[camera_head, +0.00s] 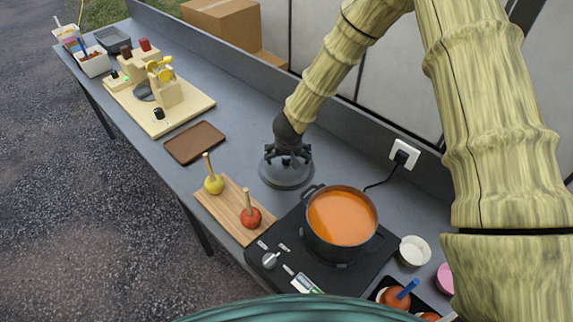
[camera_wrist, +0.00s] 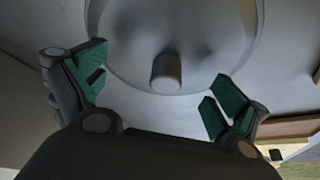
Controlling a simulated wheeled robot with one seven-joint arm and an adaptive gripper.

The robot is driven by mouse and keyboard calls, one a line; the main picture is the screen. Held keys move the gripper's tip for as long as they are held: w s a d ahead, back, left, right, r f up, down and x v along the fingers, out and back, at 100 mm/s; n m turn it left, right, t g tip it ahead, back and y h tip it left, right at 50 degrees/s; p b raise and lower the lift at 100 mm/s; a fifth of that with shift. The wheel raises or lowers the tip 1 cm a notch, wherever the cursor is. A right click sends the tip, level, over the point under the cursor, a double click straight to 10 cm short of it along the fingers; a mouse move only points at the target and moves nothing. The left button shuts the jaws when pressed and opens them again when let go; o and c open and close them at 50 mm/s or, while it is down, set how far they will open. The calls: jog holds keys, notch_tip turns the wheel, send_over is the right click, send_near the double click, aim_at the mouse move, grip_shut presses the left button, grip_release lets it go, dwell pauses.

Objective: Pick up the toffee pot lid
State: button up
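The toffee pot lid (camera_head: 286,177) is a grey round lid lying flat on the grey counter, behind the pot. In the wrist view the lid (camera_wrist: 215,62) fills the top middle, with its short cylindrical knob (camera_wrist: 166,72) standing up. My gripper (camera_head: 288,154) is right above the lid and hides its knob in the head view. In the wrist view my gripper (camera_wrist: 160,92) has its green-padded fingers spread wide, one on each side of the knob and apart from it. The toffee pot (camera_head: 342,221) stands uncovered on a black hob, full of orange toffee.
A wooden board (camera_head: 228,224) with two apples on sticks lies front left of the lid. A brown tray (camera_head: 194,143) lies left. A white bowl (camera_head: 414,251) is right of the pot. A wall socket (camera_head: 403,154) with a black cable is behind. The counter left of the lid is clear.

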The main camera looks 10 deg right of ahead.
jog(key=c, duration=1.3)
jog(key=shift+s, duration=0.25)
grip_shut()
